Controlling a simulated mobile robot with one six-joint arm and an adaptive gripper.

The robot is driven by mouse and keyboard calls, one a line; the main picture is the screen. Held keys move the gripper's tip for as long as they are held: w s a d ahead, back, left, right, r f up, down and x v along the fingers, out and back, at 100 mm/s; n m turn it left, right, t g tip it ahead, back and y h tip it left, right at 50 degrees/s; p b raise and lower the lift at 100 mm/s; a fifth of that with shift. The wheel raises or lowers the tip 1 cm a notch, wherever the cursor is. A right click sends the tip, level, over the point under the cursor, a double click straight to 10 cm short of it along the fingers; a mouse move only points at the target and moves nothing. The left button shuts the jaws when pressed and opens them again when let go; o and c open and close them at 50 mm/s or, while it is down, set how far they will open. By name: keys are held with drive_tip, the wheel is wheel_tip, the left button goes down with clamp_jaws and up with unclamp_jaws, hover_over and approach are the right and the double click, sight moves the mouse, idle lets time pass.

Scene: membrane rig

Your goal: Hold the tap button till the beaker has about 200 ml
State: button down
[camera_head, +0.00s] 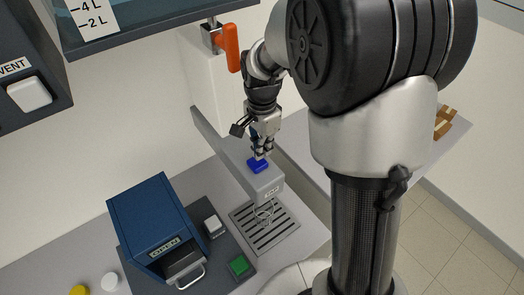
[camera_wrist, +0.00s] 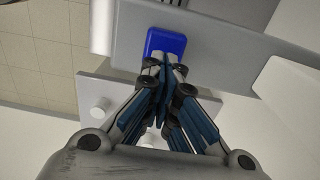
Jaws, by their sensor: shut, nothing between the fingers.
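The blue tap button (camera_head: 258,168) sits on top of the grey tap arm (camera_head: 262,187), whose end bears a TAP label. It also shows in the wrist view (camera_wrist: 165,40). My gripper (camera_head: 262,154) is shut and empty, pointing down at the button. In the wrist view its fingertips (camera_wrist: 164,62) overlap the button's near edge; I cannot tell whether they touch or press it. A clear beaker (camera_head: 265,214) stands under the tap end on the slotted drip tray (camera_head: 286,232), partly hidden by the tap. Its water level is too small to read.
A blue oven box (camera_head: 150,222) stands left of the tray, with a white button (camera_head: 212,222) and a green button (camera_head: 239,265) beside it. An orange valve handle (camera_head: 228,47) hangs above, below a tank with litre marks (camera_head: 95,14).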

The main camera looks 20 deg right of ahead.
sight(257, 163)
drive_tip(key=shift+f, duration=0.7)
drive_tip(key=shift+s+f+b, duration=0.1)
drive_tip(key=shift+f+b, duration=0.55)
drive_tip(key=shift+f, duration=0.3)
idle(6.3)
